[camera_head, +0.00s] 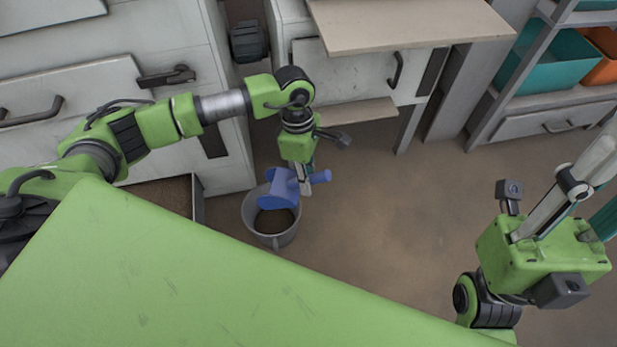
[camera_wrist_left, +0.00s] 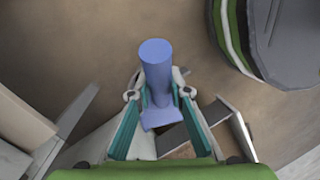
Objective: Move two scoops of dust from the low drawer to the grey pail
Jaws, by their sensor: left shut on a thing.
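My left gripper (camera_head: 304,180) is shut on the handle of the blue scoop (camera_head: 279,190). The scoop is held over the mouth of the grey pail (camera_head: 251,217), its head tilted and overlapping the rim in view. Dark brown dust (camera_head: 274,221) shows inside the pail. In the left wrist view, the scoop's blue handle (camera_wrist_left: 156,75) stands between the teal finger pads; the inside of its head is hidden. The low drawer (camera_head: 198,207) is pulled out at the left and holds brown dust (camera_head: 165,193), partly hidden by my body. My right gripper (camera_head: 603,185) is open and empty at the right.
A grey cabinet (camera_head: 222,100) stands behind the low drawer. A bench with a pale top (camera_head: 405,25) and a shelf with teal (camera_head: 550,62) and orange (camera_head: 604,58) bins stand at the back. The floor (camera_head: 400,210) right of the pail is clear.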

